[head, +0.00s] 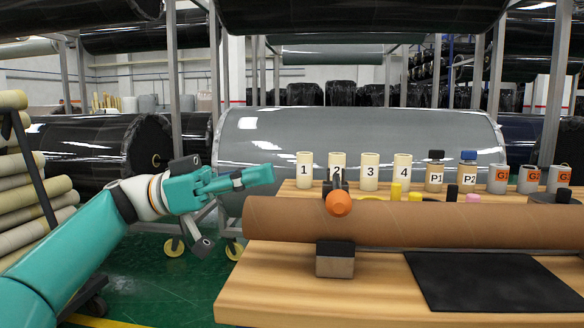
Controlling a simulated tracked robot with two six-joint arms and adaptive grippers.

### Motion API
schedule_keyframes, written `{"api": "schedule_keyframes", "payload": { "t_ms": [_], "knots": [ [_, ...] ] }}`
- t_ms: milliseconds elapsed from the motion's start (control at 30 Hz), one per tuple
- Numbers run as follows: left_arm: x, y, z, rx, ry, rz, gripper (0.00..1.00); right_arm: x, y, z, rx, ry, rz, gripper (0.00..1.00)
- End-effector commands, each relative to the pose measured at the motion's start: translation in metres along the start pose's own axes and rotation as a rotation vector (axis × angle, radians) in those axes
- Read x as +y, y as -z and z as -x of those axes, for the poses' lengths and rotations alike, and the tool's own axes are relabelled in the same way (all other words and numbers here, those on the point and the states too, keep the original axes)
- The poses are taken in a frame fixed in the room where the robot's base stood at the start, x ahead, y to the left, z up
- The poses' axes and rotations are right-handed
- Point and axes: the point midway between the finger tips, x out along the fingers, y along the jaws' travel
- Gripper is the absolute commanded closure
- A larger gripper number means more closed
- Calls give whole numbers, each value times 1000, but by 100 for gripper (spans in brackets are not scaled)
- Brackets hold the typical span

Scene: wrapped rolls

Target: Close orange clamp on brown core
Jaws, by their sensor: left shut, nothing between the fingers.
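The brown core (440,222) is a long tube lying level across the wooden table, running out of view at the right. The orange clamp shows as a round orange end (338,203) in front of the core's upper side, with a dark arm behind it. I cannot tell whether the clamp touches the core. A block with a black top (335,259) stands below the core under the clamp. My left gripper (262,175) is shut and empty, left of the clamp and above the core's left end, pointing right. My right gripper is out of view.
Cream cylinders numbered 1 to 4 (370,172) stand behind the core, with bottles P1 (435,174) and P2 (467,174) and grey G containers (528,179) farther right. A black mat (492,282) lies in front on the table (285,296). Large wrapped rolls (350,135) fill the background.

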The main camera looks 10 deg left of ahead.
Motion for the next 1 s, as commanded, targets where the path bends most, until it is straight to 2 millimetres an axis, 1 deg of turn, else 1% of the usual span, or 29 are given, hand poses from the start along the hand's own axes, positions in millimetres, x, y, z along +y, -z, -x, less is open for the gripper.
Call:
{"api": "schedule_keyframes", "payload": {
  "t_ms": [33, 100, 200, 300, 433, 1000],
  "knots": [
    [-1, 3, 11, 1, 4, -1, 100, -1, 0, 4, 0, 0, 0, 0],
    [0, 3, 22, 2, 3, -2, 100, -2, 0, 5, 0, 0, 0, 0],
    [-1, 3, 34, 1, 2, -3, 100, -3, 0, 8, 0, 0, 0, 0],
    [0, 2, 41, 1, 0, -4, 100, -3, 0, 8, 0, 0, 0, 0],
    [0, 2, 45, 2, 0, -5, 100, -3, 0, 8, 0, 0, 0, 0],
    [1, 3, 46, 2, 3, -5, 100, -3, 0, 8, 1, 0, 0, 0]
  ]
}}
